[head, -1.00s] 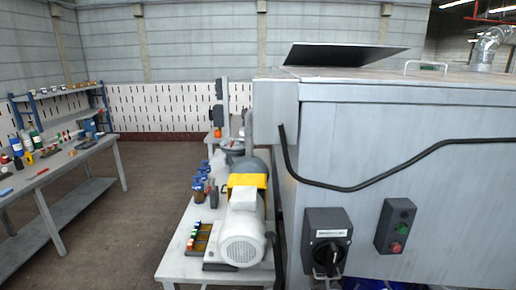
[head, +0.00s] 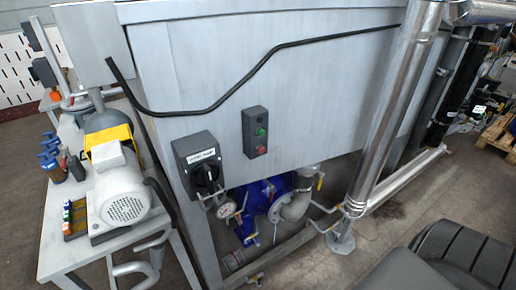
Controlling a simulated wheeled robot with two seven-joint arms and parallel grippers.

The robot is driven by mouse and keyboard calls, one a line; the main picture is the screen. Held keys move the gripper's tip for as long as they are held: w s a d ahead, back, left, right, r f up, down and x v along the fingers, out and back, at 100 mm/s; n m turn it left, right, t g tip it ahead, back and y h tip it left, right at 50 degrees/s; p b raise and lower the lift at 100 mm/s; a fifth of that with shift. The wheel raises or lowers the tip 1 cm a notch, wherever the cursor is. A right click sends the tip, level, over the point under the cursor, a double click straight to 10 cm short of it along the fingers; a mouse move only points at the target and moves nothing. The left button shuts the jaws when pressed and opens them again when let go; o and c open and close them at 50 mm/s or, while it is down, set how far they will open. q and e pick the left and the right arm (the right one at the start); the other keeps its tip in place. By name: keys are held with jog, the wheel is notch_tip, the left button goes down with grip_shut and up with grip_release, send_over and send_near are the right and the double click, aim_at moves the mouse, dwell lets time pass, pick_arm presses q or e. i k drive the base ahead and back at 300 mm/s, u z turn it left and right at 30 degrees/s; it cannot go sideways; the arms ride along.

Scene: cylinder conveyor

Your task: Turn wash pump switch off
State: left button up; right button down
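A dark grey switch box (head: 200,165) with a black rotary knob (head: 206,178) and a white label above it is mounted on the front of the large grey metal tank (head: 300,85). The label is too small to read. To its right is a push-button box (head: 255,132) with a green button above a red one. A blue pump (head: 262,205) with a round gauge sits below the tank. Neither gripper shows in the head view. A dark padded shape is at the lower right, and I cannot tell what it is.
A white motor (head: 122,195) stands on a small table (head: 62,262) to the left of the switch box. A black cable (head: 240,90) runs across the tank front. A shiny vertical pipe (head: 385,120) stands to the right. Bare floor (head: 390,212) lies around the pipe's foot.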

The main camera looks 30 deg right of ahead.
aim_at(205, 175)
jog(key=u, duration=2.75)
jog(key=k, duration=2.05)
jog(key=z, duration=2.05)
